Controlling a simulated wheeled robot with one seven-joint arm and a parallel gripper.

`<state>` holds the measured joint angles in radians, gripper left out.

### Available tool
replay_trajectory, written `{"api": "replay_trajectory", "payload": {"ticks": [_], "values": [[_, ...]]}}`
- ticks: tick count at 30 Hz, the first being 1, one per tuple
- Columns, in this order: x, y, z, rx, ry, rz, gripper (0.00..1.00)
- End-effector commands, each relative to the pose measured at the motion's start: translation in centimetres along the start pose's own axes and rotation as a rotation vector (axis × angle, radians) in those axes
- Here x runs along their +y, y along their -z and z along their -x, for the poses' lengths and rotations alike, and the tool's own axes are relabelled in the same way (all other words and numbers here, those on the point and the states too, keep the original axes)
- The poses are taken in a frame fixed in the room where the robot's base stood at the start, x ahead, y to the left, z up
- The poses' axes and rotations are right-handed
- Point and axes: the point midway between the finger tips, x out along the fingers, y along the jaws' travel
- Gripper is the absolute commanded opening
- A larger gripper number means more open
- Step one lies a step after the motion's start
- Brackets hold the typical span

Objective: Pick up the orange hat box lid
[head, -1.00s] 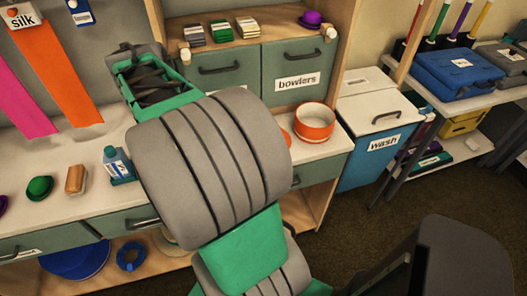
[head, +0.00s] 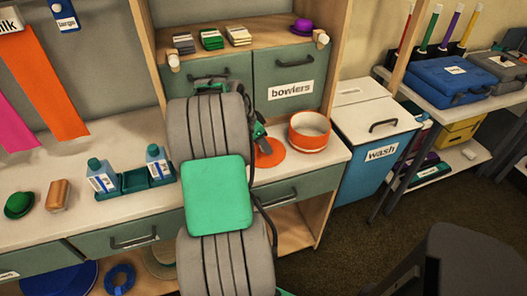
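The orange hat box lid (head: 273,156) is a flat orange disc lying on the white counter, partly hidden by my arm and gripper. The open round hat box (head: 309,139), orange with a white band at its rim, stands just right of it. My gripper (head: 261,141) shows only in part behind my arm, as a dark and green piece over the lid's far left edge. I cannot tell whether it touches the lid, or whether its fingers are open or shut.
Two white-and-blue bottles (head: 157,162) stand in a green tray (head: 134,181) left of my arm. Drawers, one labelled "bowlers" (head: 290,89), rise behind the lid. A blue "wash" bin (head: 376,153) stands right of the counter.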

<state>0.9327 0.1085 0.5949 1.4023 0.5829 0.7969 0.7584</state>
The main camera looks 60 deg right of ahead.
Motion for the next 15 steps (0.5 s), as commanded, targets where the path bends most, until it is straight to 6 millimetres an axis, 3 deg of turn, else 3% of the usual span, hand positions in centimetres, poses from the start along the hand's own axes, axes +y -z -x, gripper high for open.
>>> {"api": "replay_trajectory", "payload": {"ticks": [15], "values": [[0.0, 0.0, 0.03, 0.0, 0.0, 0.001, 0.12]]}}
